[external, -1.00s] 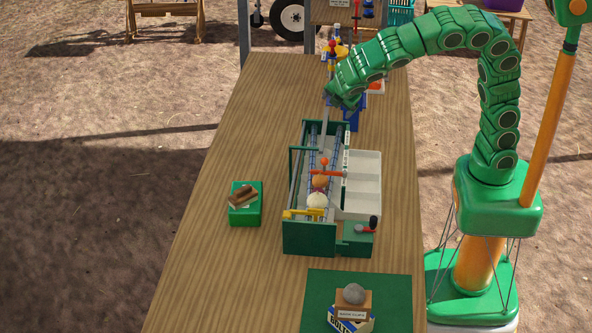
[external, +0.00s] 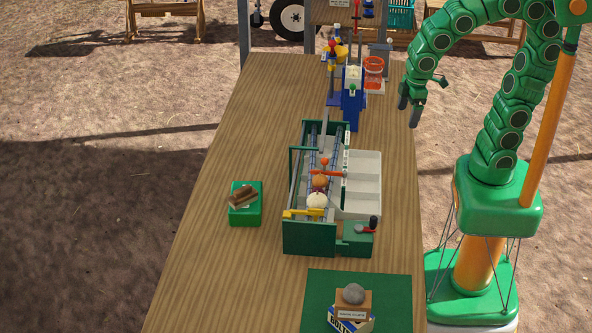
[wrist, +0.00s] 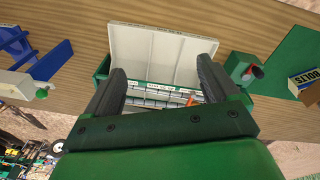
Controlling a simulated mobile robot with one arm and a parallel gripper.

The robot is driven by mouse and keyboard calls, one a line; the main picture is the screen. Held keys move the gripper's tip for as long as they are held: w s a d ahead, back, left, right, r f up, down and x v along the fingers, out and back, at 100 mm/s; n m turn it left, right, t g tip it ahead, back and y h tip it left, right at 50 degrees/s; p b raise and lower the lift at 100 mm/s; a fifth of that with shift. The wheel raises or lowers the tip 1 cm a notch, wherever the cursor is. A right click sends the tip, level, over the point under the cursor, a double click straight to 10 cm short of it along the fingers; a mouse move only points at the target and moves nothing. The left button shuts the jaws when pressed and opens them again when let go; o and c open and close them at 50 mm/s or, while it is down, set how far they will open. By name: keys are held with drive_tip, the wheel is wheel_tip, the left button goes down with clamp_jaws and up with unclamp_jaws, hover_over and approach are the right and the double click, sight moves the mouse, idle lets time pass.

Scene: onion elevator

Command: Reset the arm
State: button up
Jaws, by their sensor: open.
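My gripper (external: 412,106) hangs at the right edge of the wooden table, beyond the conveyor's back right corner, pointing down. It is open, with nothing between its fingers. In the wrist view its two dark fingers (wrist: 165,85) are spread wide, with the green-framed onion elevator and its pale tray (wrist: 165,50) seen beyond them. In the external view the onion elevator (external: 295,236) stands mid-table, with a brown onion (external: 320,181) and a white onion (external: 316,201) on its belt. The pale tray (external: 361,185) adjoins its right side.
A blue stand (external: 352,112) and an orange-red container (external: 373,68) stand at the table's back. A green box (external: 245,215) sits left of the elevator. A grey stone (external: 353,293) rests on a block on the front green mat (external: 393,290). The table's left side is mostly clear.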

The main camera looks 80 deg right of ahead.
drive_tip(key=s+d+f+m+g, duration=0.1)
drive_tip(key=s+d+m+g, duration=0.1)
drive_tip(key=s, duration=1.2)
drive_tip(key=shift+s+d+f+m+g+y, duration=0.35)
drive_tip(key=shift+d+m, duration=0.45)
drive_tip(key=shift+d, duration=0.3)
